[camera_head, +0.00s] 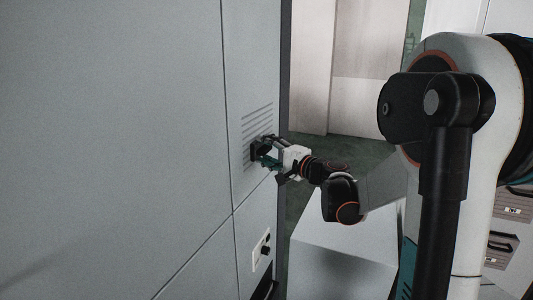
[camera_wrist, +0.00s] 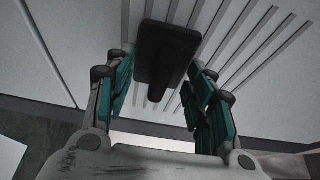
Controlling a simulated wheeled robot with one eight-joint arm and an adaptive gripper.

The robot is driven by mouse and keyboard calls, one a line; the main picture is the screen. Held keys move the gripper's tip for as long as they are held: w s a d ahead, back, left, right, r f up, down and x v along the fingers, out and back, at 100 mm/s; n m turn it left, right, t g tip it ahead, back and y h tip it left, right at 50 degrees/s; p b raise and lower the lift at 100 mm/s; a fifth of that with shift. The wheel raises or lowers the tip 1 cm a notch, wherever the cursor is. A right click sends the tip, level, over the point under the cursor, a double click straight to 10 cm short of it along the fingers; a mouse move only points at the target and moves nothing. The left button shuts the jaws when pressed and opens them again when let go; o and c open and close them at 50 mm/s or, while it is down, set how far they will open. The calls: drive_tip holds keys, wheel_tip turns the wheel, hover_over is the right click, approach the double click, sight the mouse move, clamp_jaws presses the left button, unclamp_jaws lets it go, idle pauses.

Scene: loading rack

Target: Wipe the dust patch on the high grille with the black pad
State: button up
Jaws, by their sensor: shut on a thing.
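The high grille (camera_head: 257,113) is a set of slots in the tall grey cabinet's side panel. In the wrist view its slots (camera_wrist: 235,40) run behind the pad. The black pad (camera_wrist: 168,52) has a stub handle, and my gripper (camera_wrist: 160,95) is shut on that handle, its green-lined fingers on either side. In the head view the pad (camera_head: 257,150) is at the lower part of the grille, touching or very close to it; I cannot tell which. My gripper (camera_head: 268,154) reaches it from the right. I cannot make out the dust patch; the pad may hide it.
The tall grey cabinet (camera_head: 120,120) fills the left side. A small switch plate (camera_head: 261,250) sits on its panel below the grille. A pale box-like block (camera_head: 340,258) stands beneath my arm. Drawers (camera_head: 500,245) with handles are at the lower right.

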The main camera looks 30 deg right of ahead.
sight(271, 147)
drive_tip(key=shift+w+d+b, duration=0.15)
drive_tip(key=shift+w+d, duration=0.3)
drive_tip(key=shift+d, duration=0.15)
drive_tip(key=shift+w+d+b, duration=0.15)
drive_tip(key=shift+w+d, duration=0.25)
drive_tip(key=shift+d, duration=0.2)
drive_tip(key=shift+w+f, duration=0.1)
drive_tip(key=shift+w, duration=0.05)
drive_tip(key=shift+s+a+b, duration=0.2)
drive_tip(key=shift+s+a, duration=0.4)
drive_tip(key=shift+a, duration=0.25)
drive_tip(key=shift+s+a+b, duration=0.2)
drive_tip(key=shift+s+a, duration=0.4)
drive_tip(key=shift+a, duration=0.2)
drive_tip(key=shift+s+d+b, duration=0.15)
drive_tip(key=shift+s+d, duration=0.75)
drive_tip(key=shift+s, duration=0.25)
drive_tip(key=shift+s+d+b, duration=0.15)
drive_tip(key=shift+s+d, duration=0.75)
drive_tip(key=shift+s, duration=0.25)
drive_tip(key=shift+d, duration=0.1)
drive_tip(key=shift+s+d, duration=0.85)
drive_tip(key=shift+s, duration=0.3)
